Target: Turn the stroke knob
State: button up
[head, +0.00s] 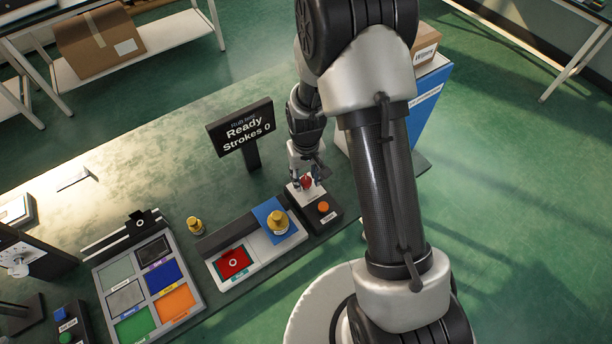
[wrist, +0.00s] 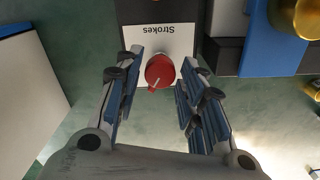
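The red stroke knob (wrist: 160,71) sits on a white plate labelled "Strokes" (wrist: 160,38) in the wrist view, with a pale pointer line on its face. In the head view the knob (head: 307,182) shows small on a dark control box (head: 322,216), above an orange button (head: 323,207). My gripper (wrist: 160,85) is open, with one blue-padded finger on each side of the knob. Gaps show between both fingers and the knob. The display sign (head: 242,133) reads "Ready" and "Strokes 0".
Left of the control box is a white tray (head: 262,262) with a red swatch and a brass weight (head: 278,222) on a blue pad. Another brass piece (head: 195,225) stands on the table. A blue-and-white box (head: 425,112) stands behind my arm. A colour-swatch board (head: 190,275) lies further left.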

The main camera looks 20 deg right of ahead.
aim_at(306, 180)
jog(key=shift+o, duration=0.8)
notch_tip(306, 180, up, 12)
dwell(0.4)
